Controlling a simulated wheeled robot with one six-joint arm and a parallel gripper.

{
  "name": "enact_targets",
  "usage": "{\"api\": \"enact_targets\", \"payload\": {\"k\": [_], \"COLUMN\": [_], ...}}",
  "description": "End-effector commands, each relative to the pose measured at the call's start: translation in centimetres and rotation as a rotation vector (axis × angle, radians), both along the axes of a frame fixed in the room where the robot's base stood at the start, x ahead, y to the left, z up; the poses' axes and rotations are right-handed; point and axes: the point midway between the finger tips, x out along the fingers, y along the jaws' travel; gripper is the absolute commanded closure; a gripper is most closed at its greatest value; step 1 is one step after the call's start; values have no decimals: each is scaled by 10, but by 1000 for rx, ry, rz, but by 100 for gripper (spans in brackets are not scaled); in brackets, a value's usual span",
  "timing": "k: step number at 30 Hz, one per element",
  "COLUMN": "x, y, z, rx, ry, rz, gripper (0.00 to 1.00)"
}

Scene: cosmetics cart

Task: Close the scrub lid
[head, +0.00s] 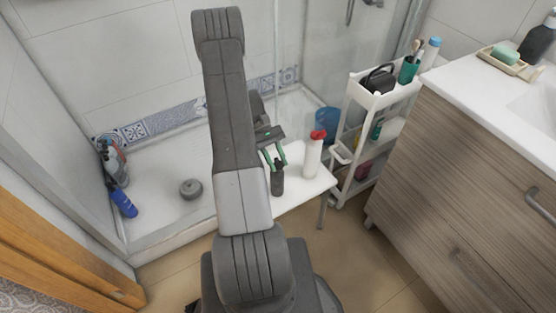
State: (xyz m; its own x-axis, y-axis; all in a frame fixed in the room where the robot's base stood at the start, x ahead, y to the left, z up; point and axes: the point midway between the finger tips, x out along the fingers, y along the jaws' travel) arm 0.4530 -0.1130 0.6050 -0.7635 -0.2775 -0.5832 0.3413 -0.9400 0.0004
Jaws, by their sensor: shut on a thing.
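My gripper (275,160) reaches down over the white bench with green fingers. It is shut on the top of a small dark bottle (278,181), which appears upright at the bench's left part. A white bottle with a red lid (313,158) stands upright to the right of my gripper, apart from it. Neither bottle's label is readable, so I cannot tell which one is the scrub. Whether either lid is open or closed is too small to tell. My arm hides the left part of the bench.
The white bench (301,190) stands before the shower. A white cart (349,118) stands to its right, beside the wooden vanity (455,180). A blue bucket (327,121) is behind. The tiled floor (365,260) in front is clear.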

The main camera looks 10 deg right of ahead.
Motion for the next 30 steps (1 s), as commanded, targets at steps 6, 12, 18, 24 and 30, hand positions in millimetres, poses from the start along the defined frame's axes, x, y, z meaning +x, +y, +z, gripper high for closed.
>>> {"api": "enact_targets", "payload": {"k": [6, 12, 18, 24, 30], "x": [3, 4, 4, 4, 4], "y": [1, 1, 1, 1, 1], "z": [-4, -4, -4, -4, -4], "rx": [-31, -43, -45, -44, -45], "ry": [83, 117, 125, 124, 125], "rz": [1, 0, 0, 1, 1], "gripper": [91, 91, 91, 91, 46]}}
